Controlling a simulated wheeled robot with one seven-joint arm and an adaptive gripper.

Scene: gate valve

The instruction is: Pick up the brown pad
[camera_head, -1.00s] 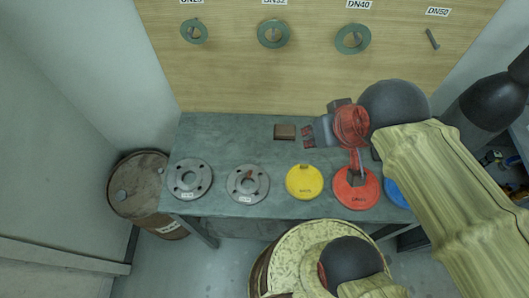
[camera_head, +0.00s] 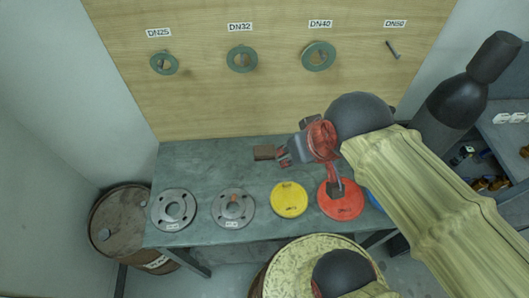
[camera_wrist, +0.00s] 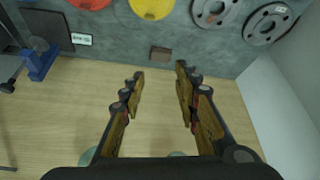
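The brown pad (camera_head: 264,152) is a small flat block lying on the green-grey table, near its back edge by the wooden board. It also shows in the wrist view (camera_wrist: 160,54), just beyond the fingertips and in line with the gap between them. My gripper (camera_head: 284,157) is just right of the pad in the head view, its fingers pointing toward it. In the wrist view my gripper (camera_wrist: 160,73) is open, with nothing between its fingers. I see no contact with the pad.
Grey flanges (camera_head: 174,209), a yellow disc (camera_head: 289,199) and a red disc (camera_head: 340,198) line the table's front. Green rings (camera_head: 242,59) hang on the wooden board (camera_head: 200,100) behind. A rusty barrel (camera_head: 120,220) stands left. The table left of the pad is clear.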

